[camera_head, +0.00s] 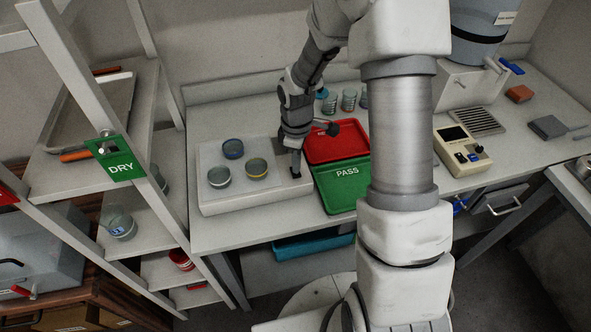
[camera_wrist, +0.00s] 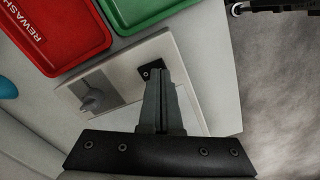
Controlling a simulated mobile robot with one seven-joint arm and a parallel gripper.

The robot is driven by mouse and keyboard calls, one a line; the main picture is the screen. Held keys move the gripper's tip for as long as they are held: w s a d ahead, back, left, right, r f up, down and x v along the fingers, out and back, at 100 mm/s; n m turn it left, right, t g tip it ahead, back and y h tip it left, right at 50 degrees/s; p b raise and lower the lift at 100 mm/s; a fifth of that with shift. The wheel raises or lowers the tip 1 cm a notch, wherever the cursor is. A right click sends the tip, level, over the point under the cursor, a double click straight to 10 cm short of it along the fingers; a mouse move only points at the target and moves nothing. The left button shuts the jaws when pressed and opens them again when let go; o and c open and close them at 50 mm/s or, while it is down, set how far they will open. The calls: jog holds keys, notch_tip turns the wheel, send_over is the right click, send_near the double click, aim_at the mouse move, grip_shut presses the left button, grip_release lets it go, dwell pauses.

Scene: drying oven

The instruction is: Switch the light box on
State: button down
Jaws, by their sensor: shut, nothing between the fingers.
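The light box (camera_head: 250,200) is a low pale box at the left of the bench, with several small round dishes on its top. My gripper (camera_head: 296,174) is shut and points down at its right end, beside the green PASS tray. In the wrist view my shut fingertips (camera_wrist: 157,75) are at a small black switch (camera_wrist: 151,67) on the box's control strip and partly hide it. A grey knob (camera_wrist: 95,97) sits on the same strip, to the left. I cannot tell whether the tips touch the switch or whether the box is lit.
The green PASS tray (camera_head: 340,192) and red tray (camera_head: 338,147) lie just right of the light box; the red one also shows in the wrist view (camera_wrist: 60,32). A shelf rack with a DRY sign (camera_head: 116,169) stands left. A beige instrument (camera_head: 462,152) stands right.

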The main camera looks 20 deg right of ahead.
jog(key=shift+f+b, duration=0.65)
jog(key=shift+f, duration=0.25)
dwell(0.3)
jog(key=shift+r+p, duration=2.65)
jog(key=shift+r, duration=0.85)
jog(key=s+d+r+m+t+h, duration=0.1)
jog(key=s+r+m+t, duration=0.35)
jog(key=r, duration=1.35)
jog(key=s+r+m, duration=0.3)
jog(key=s+r, duration=0.1)
jog(key=s, duration=0.4)
jog(key=s+a+r+m+t+y, duration=0.1)
jog(key=s+r+m, duration=0.3)
jog(key=s, duration=0.4)
jog(key=shift+r, duration=0.4)
